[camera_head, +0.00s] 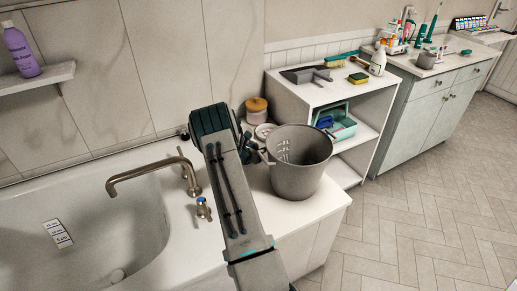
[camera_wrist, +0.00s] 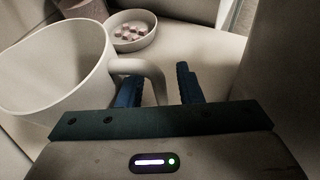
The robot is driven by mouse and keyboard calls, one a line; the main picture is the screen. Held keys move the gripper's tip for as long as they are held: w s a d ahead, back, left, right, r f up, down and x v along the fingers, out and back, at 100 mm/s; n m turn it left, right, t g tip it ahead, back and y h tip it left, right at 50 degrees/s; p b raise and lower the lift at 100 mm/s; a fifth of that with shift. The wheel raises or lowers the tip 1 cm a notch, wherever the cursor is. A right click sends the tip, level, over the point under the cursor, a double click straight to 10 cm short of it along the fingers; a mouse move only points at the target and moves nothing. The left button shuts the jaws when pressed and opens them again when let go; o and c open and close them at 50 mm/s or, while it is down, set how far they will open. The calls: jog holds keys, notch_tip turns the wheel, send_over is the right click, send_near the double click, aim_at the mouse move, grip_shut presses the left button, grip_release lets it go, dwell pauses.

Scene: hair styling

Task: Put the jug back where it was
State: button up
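The large grey jug (camera_head: 297,165) stands upright on the white ledge (camera_head: 320,202) at the end of the bathtub, its handle towards my arm. In the wrist view the jug (camera_wrist: 55,65) fills the upper left, and its handle (camera_wrist: 153,76) reaches down between the two fingers of my gripper (camera_wrist: 160,88). The fingers are apart, with a visible gap beside the handle. In the head view my arm hides most of my gripper beside the handle.
A small bowl of round pieces (camera_wrist: 133,32) and a lidded jar (camera_head: 257,110) stand close behind the jug. The bathtub (camera_head: 95,235) with its tap (camera_head: 150,172) lies left. A white shelf unit (camera_head: 300,95) stands behind right. The tiled floor (camera_head: 420,220) is clear.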

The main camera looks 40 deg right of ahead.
jog(key=s+a+r+m+g+y, duration=0.2)
jog(key=s+a+r+m, duration=0.45)
jog(key=a+r, duration=0.3)
jog(key=s+a+r+m+g+y, duration=0.1)
jog(key=s+a+r+m+g, duration=0.1)
jog(key=s+a+r+m, duration=0.5)
jog(key=s+a+r+m+y, duration=0.2)
jog(key=s+a, duration=0.3)
jog(key=a, duration=0.4)
jog(key=s+a+r+m+t+y, duration=0.1)
jog(key=s+a+r+m+y, duration=0.2)
jog(key=s+a, duration=0.3)
jog(key=s+a+r+m+t+y, duration=0.1)
jog(key=s+a+y, duration=0.4)
jog(key=a, duration=0.7)
jog(key=shift+s+a+r+m, duration=0.4)
jog(key=shift+s+r+m, duration=0.25)
jog(key=shift+r+m, duration=0.25)
jog(key=shift+r, duration=0.15)
notch_tip(320, 180, up, 10)
jog(key=p, duration=0.9)
jog(key=shift+d+f+t, duration=0.15)
jog(key=shift+f+t, duration=0.1)
jog(key=shift+t, duration=0.15)
jog(key=shift+w, duration=0.1)
